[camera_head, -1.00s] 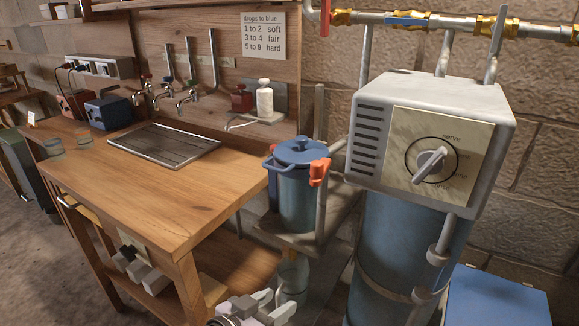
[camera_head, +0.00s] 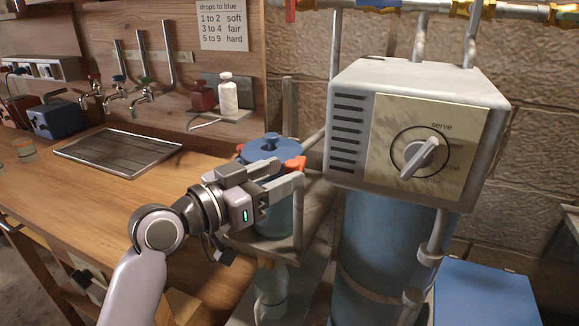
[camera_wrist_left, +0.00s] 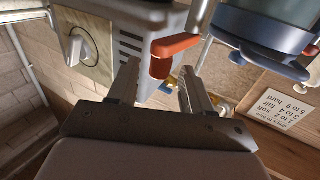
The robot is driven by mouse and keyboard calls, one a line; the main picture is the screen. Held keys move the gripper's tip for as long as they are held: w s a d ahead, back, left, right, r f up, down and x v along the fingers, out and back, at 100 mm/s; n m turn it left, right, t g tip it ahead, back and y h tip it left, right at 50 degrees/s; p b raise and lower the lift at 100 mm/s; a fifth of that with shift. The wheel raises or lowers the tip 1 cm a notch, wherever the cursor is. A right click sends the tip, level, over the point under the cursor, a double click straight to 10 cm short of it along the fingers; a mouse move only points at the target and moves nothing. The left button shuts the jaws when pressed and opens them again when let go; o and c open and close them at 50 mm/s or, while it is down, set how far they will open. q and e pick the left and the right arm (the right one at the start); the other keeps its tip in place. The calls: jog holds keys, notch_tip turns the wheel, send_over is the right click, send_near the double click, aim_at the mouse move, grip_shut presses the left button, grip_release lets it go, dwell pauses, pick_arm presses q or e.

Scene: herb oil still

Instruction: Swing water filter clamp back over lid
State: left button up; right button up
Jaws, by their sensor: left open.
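The water filter is a blue canister (camera_head: 272,222) with a blue knobbed lid (camera_head: 268,146), standing on a shelf beside the bench. An orange clamp part (camera_head: 296,162) shows at the lid's right side, and a smaller orange part (camera_head: 240,147) at its left. My left gripper (camera_head: 291,173) is open in front of the filter and hides part of it. In the left wrist view, the orange clamp (camera_wrist_left: 174,46) lies just beyond the open fingertips, roughly between them. The canister (camera_wrist_left: 262,30) is to the right there. I cannot tell whether the fingers touch the clamp. The right gripper is not in view.
A grey box with a dial (camera_head: 421,150) on a blue tank stands close right of the filter. The wooden bench (camera_head: 110,195) with a drain tray is to the left. A glass jar (camera_head: 270,292) sits below the filter. Pipes (camera_head: 400,8) run along the stone wall.

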aim_at(290, 170)
pick_arm(q)
jog(key=shift+x, duration=1.65)
grip_shut()
jog(key=shift+a+f, duration=0.1)
jog(key=shift+a, duration=0.1)
